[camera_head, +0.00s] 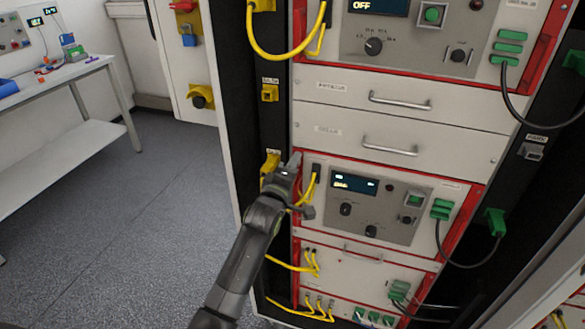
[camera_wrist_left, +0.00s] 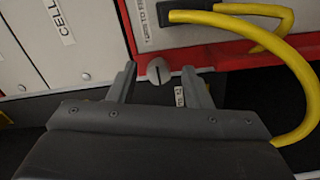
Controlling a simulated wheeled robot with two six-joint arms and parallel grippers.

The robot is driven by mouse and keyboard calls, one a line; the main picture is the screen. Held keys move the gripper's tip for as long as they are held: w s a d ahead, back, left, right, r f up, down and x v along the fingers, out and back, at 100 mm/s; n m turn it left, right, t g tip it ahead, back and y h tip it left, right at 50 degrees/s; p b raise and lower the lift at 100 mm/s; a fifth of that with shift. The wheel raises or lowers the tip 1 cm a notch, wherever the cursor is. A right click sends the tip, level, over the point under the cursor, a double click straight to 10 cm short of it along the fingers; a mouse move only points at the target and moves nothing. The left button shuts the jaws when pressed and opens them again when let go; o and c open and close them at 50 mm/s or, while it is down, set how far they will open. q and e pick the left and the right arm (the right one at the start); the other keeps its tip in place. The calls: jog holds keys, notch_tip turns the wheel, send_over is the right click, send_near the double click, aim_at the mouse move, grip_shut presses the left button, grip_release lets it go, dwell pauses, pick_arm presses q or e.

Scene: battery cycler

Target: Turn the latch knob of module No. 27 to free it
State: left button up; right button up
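The latch knob (camera_wrist_left: 158,70) is a small round grey knob with a dark slot, seen in the left wrist view by the red edge of a module. My left gripper (camera_wrist_left: 158,77) is open, with one fingertip on each side of the knob and small gaps showing. In the head view my left gripper (camera_head: 292,172) is at the upper left corner of a red-edged module (camera_head: 385,237) with a lit OFF display. The knob is hidden there behind the gripper. I cannot read the number 27 on this module. My right gripper is in neither view.
A yellow cable (camera_wrist_left: 289,60) loops close beside my left gripper. Blank panels with handles (camera_head: 400,151) lie above the module, and another module (camera_head: 362,280) lies below. A white bench (camera_head: 60,78) stands at the far left, with free grey floor (camera_head: 110,225) before it.

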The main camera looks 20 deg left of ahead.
pick_arm(q)
jog(key=s+b, duration=0.2)
jog(key=s, duration=1.5)
jog(key=shift+s+a, duration=0.25)
jog(key=shift+a, duration=0.05)
notch_tip(320, 180, down, 18)
jog(key=m+g, duration=0.3)
jog(key=g, duration=0.1)
jog(key=s+a+f+m+g, duration=0.25)
jog(key=s+f, duration=0.25)
jog(key=f, duration=0.6)
jog(key=s+a+f+m+g, duration=0.1)
jog(key=s+f+m+g, duration=0.2)
jog(key=f, duration=0.8)
jog(key=s+a+f+m+g, duration=0.2)
jog(key=s+f, duration=0.4)
jog(key=s, duration=0.6)
jog(key=s+a+f+m+g+y, duration=0.1)
jog(key=s+a+f+m+g, duration=0.1)
jog(key=s+f, duration=0.5)
jog(key=s+a+f+m+g, duration=0.2)
jog(key=s+f, duration=0.4)
jog(key=s, duration=1)
jog(key=shift+s+a+f+g+y, duration=0.2)
jog(key=shift+s+f+g+y, duration=0.1)
jog(key=shift+g, duration=0.35)
